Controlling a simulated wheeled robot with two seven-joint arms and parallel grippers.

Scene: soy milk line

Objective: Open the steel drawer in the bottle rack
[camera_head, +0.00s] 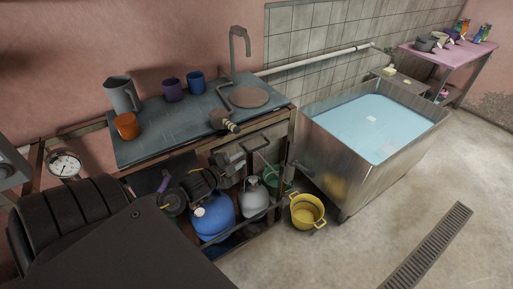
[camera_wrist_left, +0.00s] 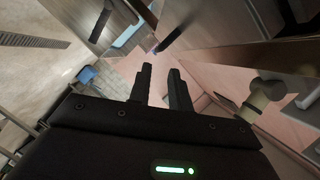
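The grey steel drawer (camera_head: 272,135) sits just under the right end of the counter in the bottle rack (camera_head: 291,143). My right gripper is in neither view.
A yellow bucket (camera_head: 306,211) is on the floor by the steel water tank (camera_head: 395,165). Floor at right is clear.

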